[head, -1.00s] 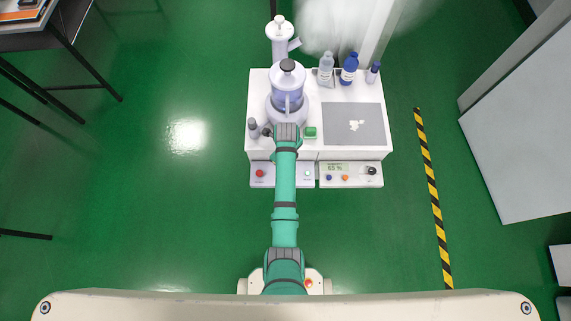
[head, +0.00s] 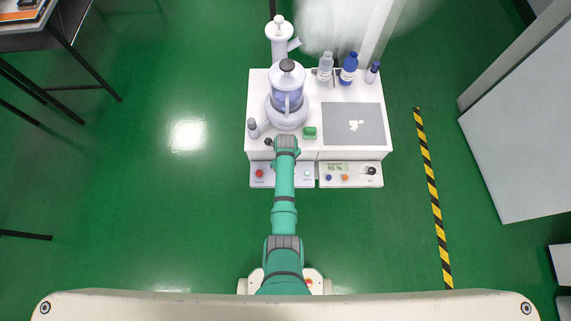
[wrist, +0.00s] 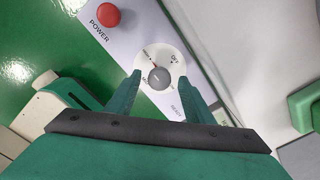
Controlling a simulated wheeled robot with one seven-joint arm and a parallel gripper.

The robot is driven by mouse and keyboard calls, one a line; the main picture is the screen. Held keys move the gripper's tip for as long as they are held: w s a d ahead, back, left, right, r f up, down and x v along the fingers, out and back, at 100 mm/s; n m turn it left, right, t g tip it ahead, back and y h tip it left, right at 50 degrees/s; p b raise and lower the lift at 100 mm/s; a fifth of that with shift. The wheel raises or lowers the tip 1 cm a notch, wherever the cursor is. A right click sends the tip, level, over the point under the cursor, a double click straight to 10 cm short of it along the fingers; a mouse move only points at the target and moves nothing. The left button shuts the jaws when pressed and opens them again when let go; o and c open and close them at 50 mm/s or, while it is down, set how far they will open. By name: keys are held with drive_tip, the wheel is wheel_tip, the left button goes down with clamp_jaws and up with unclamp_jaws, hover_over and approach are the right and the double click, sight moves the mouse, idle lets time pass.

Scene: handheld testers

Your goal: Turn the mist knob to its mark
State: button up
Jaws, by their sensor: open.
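In the wrist view a grey round knob (wrist: 159,78) sits on a white dial plate with a red line at its upper edge. OFF is printed at its upper right; the other lettering around it is too small or covered to read surely. My gripper (wrist: 161,83) is open, with one green finger on each side of the knob in the picture. I cannot tell whether the fingers touch it. In the head view my arm hides this knob and my fingers. A second, black knob (head: 372,170) is on the right-hand panel.
A red POWER button (wrist: 107,14) is on the same panel, also seen in the head view (head: 259,173). A white button (head: 307,173) is on its right. A display, a blue button (head: 328,177) and an orange button (head: 345,178) are on the right panel. Bottles and a humidifier-like vessel (head: 287,95) stand behind.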

drive_tip(key=shift+f, duration=0.1)
drive_tip(key=shift+s, duration=0.1)
drive_tip(key=shift+d, duration=0.1)
drive_tip(key=c, duration=1)
drive_tip(key=shift+n, duration=0.3)
drive_tip(key=shift+c, duration=0.2)
